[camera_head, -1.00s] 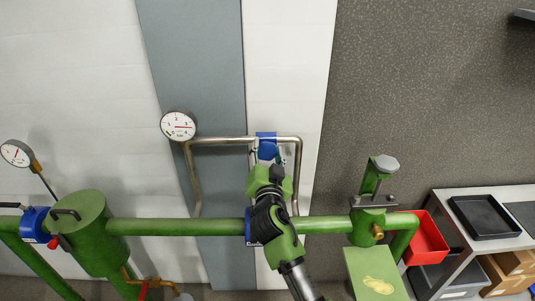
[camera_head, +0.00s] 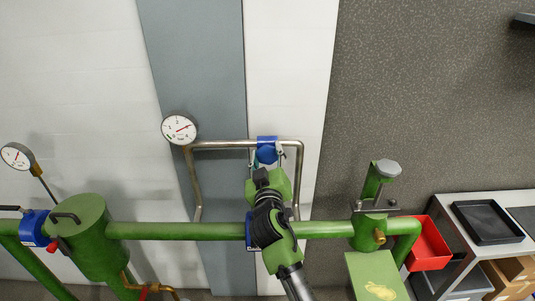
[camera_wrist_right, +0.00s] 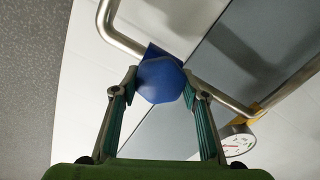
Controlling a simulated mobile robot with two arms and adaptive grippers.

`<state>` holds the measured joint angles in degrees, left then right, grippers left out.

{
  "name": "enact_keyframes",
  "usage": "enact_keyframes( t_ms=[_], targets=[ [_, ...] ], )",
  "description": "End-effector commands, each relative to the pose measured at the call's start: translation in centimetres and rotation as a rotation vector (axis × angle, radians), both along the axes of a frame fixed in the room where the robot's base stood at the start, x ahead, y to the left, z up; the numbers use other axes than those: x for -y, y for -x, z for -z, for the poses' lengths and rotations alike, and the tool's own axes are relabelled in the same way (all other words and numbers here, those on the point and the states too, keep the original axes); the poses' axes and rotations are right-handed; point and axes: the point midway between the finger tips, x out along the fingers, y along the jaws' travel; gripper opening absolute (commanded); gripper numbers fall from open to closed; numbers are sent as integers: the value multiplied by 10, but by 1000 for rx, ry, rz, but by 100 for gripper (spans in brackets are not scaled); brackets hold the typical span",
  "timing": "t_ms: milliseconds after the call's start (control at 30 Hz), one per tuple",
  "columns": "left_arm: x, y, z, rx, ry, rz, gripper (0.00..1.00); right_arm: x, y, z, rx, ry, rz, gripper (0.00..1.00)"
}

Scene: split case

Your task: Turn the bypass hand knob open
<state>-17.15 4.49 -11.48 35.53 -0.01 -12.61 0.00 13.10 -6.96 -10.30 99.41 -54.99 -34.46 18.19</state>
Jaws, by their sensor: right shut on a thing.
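The blue bypass hand knob (camera_head: 266,154) sits on the bent steel bypass pipe (camera_head: 220,144) above the green main pipe. My right gripper (camera_head: 267,157) reaches up from below and is shut on the knob, one finger on each side. In the right wrist view the faceted blue knob (camera_wrist_right: 160,79) lies between the two fingertips of the gripper (camera_wrist_right: 161,82), which touch its sides. The gripper is tilted, its right finger higher than its left in the head view. My left gripper is not in view.
A round gauge (camera_head: 179,128) hangs left of the bypass pipe; it also shows in the wrist view (camera_wrist_right: 237,140). The green main pipe (camera_head: 170,231) runs below, behind my right arm. A green valve (camera_head: 372,220) and a red bin (camera_head: 428,245) stand right.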

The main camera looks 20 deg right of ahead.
Motion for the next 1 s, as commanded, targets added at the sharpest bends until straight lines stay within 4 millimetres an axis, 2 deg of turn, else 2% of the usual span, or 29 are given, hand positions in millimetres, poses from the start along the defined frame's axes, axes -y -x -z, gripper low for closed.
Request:
enact_keyframes(
  t_ms=[33, 1000],
  targets=[
    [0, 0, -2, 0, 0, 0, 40, 1, -1, -7, -1, 48, -1, 19],
    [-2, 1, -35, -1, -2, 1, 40, -2, -2, -8, -252, 936, 5, 19]
  ],
)
